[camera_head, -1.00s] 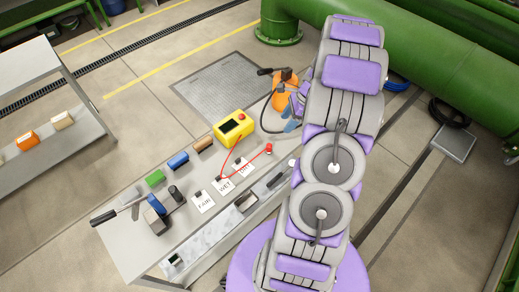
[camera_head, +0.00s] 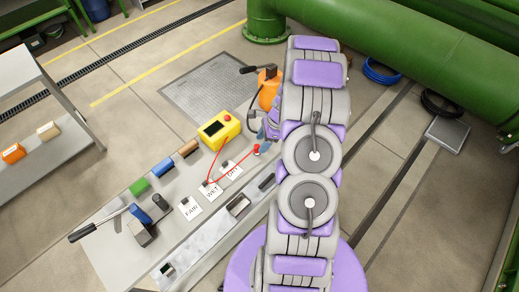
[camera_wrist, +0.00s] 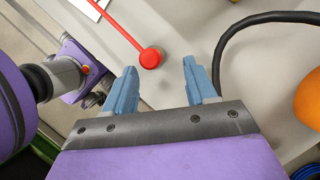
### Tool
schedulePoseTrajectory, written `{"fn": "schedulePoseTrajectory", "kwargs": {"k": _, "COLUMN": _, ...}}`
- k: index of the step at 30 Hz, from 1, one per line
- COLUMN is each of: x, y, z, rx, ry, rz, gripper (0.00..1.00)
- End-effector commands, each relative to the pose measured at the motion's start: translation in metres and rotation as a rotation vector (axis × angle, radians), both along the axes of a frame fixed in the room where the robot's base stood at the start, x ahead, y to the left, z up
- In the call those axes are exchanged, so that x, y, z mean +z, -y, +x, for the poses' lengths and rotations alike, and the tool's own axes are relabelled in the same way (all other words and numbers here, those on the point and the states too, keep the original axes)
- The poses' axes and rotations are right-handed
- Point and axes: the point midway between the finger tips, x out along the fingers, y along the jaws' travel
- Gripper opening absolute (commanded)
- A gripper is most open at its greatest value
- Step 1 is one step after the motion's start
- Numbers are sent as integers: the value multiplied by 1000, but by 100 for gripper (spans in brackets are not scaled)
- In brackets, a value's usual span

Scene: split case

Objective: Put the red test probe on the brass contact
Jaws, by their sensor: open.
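The red test probe is a thin red rod with a round red end (camera_head: 256,149), lying over the grey bench near the WET and DRY cards. In the wrist view its round red end (camera_wrist: 151,58) is just beyond the gap between my fingertips, and its rod runs to the upper left. My gripper (camera_wrist: 160,67) is open and empty, its two blue fingers apart. In the head view my gripper is small and partly hidden by my arm, close to the probe's red end. I cannot make out the brass contact.
A yellow meter (camera_head: 219,130) with a red lead stands behind the probe. An orange rounded object (camera_head: 269,88) with a black hose (camera_wrist: 262,19) is close to my gripper. Green, blue and brown blocks line the bench's back edge. A lever device (camera_head: 141,228) stands at its left end.

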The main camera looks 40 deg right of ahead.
Motion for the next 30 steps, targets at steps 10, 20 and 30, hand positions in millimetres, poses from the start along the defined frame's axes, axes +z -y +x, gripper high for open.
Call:
{"fn": "schedulePoseTrajectory", "kwargs": {"k": 10, "x": -26, "y": -14, "z": 6, "rx": 0, "ry": 1, "rz": -7, "gripper": 56}}
{"fn": "schedulePoseTrajectory", "kwargs": {"k": 20, "x": -28, "y": -8, "z": 5, "rx": 0, "ry": 0, "rz": 1, "gripper": 33}}
{"fn": "schedulePoseTrajectory", "kwargs": {"k": 30, "x": -25, "y": -15, "z": 6, "rx": 1, "ry": 0, "rz": -6, "gripper": 1}}
